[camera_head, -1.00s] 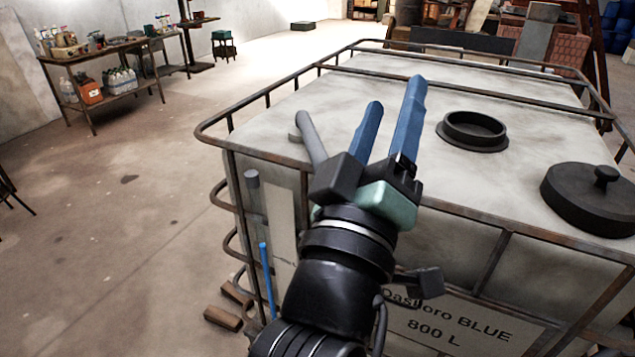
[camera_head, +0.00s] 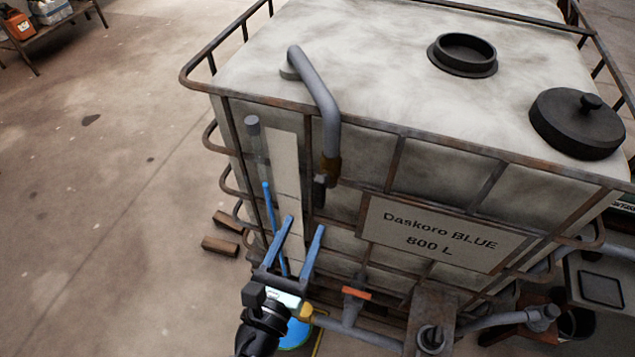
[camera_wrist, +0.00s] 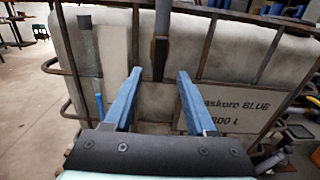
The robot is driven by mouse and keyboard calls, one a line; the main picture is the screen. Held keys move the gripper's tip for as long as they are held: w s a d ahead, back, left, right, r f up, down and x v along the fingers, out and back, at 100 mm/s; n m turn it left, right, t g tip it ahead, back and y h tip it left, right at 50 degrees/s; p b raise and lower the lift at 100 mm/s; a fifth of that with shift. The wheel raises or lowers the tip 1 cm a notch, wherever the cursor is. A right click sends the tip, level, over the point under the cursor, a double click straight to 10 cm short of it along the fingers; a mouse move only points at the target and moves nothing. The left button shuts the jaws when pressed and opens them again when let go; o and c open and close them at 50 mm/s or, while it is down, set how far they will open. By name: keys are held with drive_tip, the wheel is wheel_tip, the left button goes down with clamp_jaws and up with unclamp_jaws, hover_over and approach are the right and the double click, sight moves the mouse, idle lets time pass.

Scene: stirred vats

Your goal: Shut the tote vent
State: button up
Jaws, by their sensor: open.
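The tote (camera_head: 300,60) is a large pale tank in a rusty cage, labelled "Daskoro BLUE 800 L". A grey bent pipe (camera_head: 318,90) rises from its top and hangs over the front edge, ending in a brass fitting (camera_head: 331,168) with a dark handle-like part (camera_head: 319,190). This looks like the vent; whether it is open I cannot tell. It also shows in the wrist view, as a brass fitting (camera_wrist: 159,55). My gripper (camera_head: 304,224) is open and empty, below and apart from the fitting in the head view. In the wrist view the fitting lies between and beyond my fingertips (camera_wrist: 159,73).
A round black opening (camera_head: 463,72) and a black lid (camera_head: 577,125) are on the tote top. An orange-handled valve (camera_head: 356,293) and pipework lie low in front. A blue rod (camera_head: 270,210) stands close to my gripper.

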sight(318, 194)
drive_tip(key=p+x, duration=0.1)
drive_tip(key=x, duration=0.9)
clamp_jaws()
